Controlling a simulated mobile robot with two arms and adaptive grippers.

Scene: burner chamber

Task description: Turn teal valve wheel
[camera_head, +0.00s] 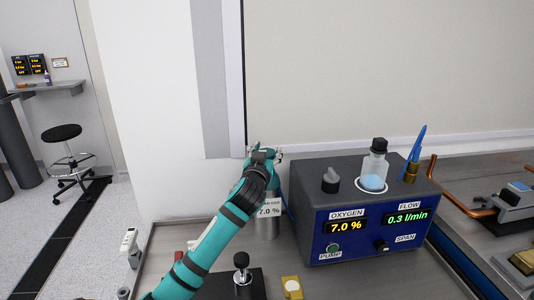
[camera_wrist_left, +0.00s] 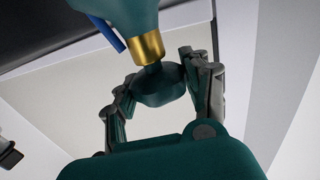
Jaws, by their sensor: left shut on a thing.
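The teal valve wheel (camera_wrist_left: 158,86) sits below a brass collar (camera_wrist_left: 149,47) in the left wrist view, under the teal top of a gas cylinder. My left gripper (camera_wrist_left: 160,88) has its fingers on both sides of the wheel and is shut on it. In the head view my left gripper (camera_head: 264,156) is at the top of the cylinder and hides the wheel. The silver cylinder (camera_head: 268,229) stands upright on the bench with a "7.0 %" label. My right gripper is in neither view.
A blue-fronted oxygen analyser (camera_head: 358,246) reading 7.0 % and 0.3 l/min stands right of the cylinder. A bottle (camera_head: 374,167) sits on its top. A black stand with a knob (camera_head: 242,265) and a yellow block (camera_head: 291,288) are at the front. A wall panel rises behind.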

